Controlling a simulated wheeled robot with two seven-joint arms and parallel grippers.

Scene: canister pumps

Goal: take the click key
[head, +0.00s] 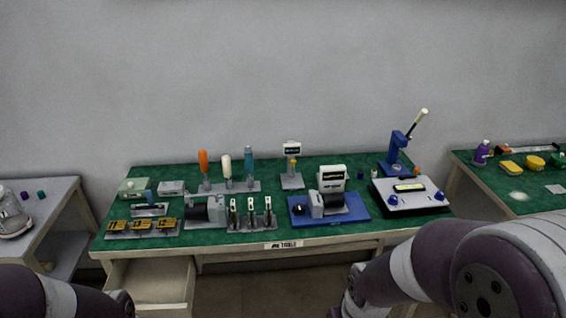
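I cannot tell for sure which item is the click key. A grey rack at the back of the green bench holds upright tools: one with an orange handle (203,161), one with a white handle (227,165) and one with a blue handle (249,162). A small stand with a display (292,149) holds a yellow-topped piece to their right. My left arm shows at the bottom left corner and my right arm at the bottom right. Neither gripper shows in the head view.
The green bench (265,211) carries yellow parts (141,225), a grey motor (205,212), a blue-based machine (329,206), a blue lever press (395,155) and a tester box (410,194). A drawer (150,283) stands open below. Side tables flank it.

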